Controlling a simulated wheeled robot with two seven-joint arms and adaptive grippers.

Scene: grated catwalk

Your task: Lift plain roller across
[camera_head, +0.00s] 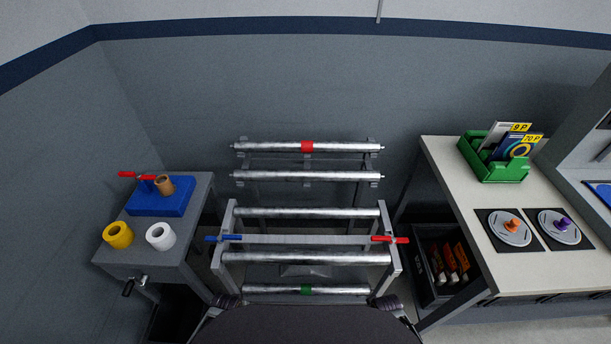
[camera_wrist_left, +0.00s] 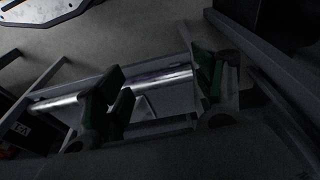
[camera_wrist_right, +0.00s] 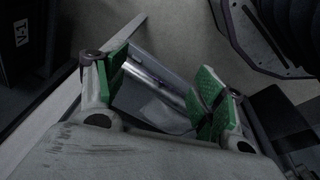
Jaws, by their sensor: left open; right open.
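Plain silver rollers show in the head view: one on the back rack (camera_head: 270,176), one at the top of the front frame (camera_head: 307,213) and one lower on that frame (camera_head: 305,259). A red-banded roller (camera_head: 307,147) lies at the back, a green-banded one (camera_head: 306,290) at the front. My left gripper (camera_wrist_left: 160,84) is open and empty, green pads apart, with a silver roller (camera_wrist_left: 65,98) beyond its fingers. My right gripper (camera_wrist_right: 160,82) is open and empty, with a silver roller (camera_wrist_right: 152,76) beyond it. I cannot tell which roller either wrist view shows.
A blue handle (camera_head: 223,238) and a red handle (camera_head: 390,239) sit on the front frame's sides. A grey bench (camera_head: 150,262) with yellow and white rolls stands left. A pale table (camera_head: 470,225) with a green bin (camera_head: 497,168) stands right, a dark crate (camera_head: 432,285) below it.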

